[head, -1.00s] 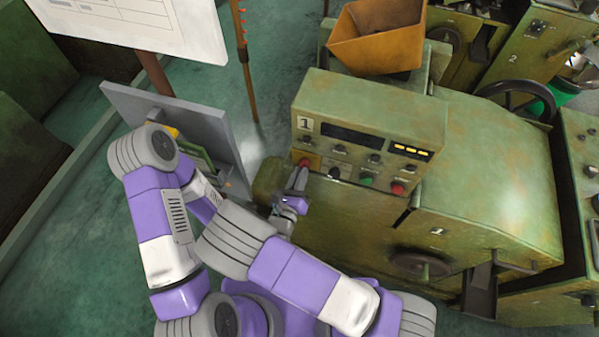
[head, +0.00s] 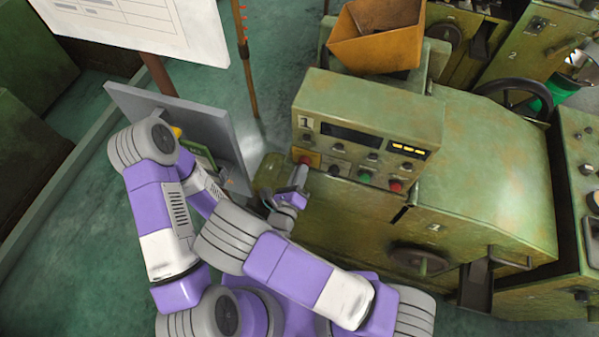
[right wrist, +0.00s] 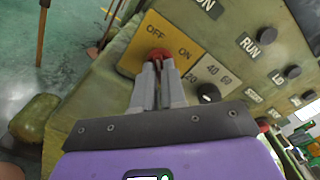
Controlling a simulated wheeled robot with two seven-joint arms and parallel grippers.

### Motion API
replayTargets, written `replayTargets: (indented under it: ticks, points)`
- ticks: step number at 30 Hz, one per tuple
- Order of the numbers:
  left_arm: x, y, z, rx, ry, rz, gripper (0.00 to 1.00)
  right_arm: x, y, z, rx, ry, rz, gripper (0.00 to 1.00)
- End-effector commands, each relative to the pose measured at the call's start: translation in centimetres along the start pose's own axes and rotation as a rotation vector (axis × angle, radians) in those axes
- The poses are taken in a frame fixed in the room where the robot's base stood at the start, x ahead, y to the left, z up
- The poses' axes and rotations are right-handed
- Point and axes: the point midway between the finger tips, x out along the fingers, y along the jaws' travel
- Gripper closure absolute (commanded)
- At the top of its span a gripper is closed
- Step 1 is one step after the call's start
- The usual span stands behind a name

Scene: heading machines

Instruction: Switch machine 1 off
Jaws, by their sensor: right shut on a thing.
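Machine 1 is a worn green machine with a control box (head: 372,105) marked 1. A red switch knob (right wrist: 158,54) sits on a yellow plate (right wrist: 172,45) lettered OFF at left and ON at right; the knob also shows in the head view (head: 305,160). My right gripper (right wrist: 158,68) is shut on the red knob, its fingertips against it, partly hiding it. In the head view my right gripper (head: 299,174) is at the box's lower left corner. Which way the knob is turned cannot be told.
A black knob (right wrist: 208,93) with number marks sits close right of the switch. Green (head: 364,176) and red (head: 395,186) buttons are farther right. An open grey panel (head: 180,120) stands left of the machine. An orange bin (head: 375,45) is behind the box.

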Motion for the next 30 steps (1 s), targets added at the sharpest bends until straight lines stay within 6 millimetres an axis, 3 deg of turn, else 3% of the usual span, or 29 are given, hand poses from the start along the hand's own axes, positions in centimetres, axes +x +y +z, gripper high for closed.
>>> replayTargets:
  ticks: [5,6,11,22,30]
  points:
    - [0.0,0.0,0.0,0.0,0.0,0.0,0.57,-0.1,0.0,-0.1,-0.005,0.001,0.002,1.0]
    - [0.0,0.0,0.0,0.0,0.0,0.0,0.57,-0.1,0.0,-0.1,-0.005,0.001,0.002,0.88]
    - [0.0,0.0,0.0,0.0,0.0,0.0,0.57,0.0,0.0,-0.1,-0.003,0.0,0.002,0.64]
    - [0.0,0.0,0.0,0.0,0.0,0.0,0.57,0.0,-0.4,0.4,0.001,-0.001,0.0,0.64]
    - [-0.2,0.1,0.0,0.0,0.0,0.0,0.57,0.0,-3.4,3.4,0.004,-0.002,-0.002,0.64]
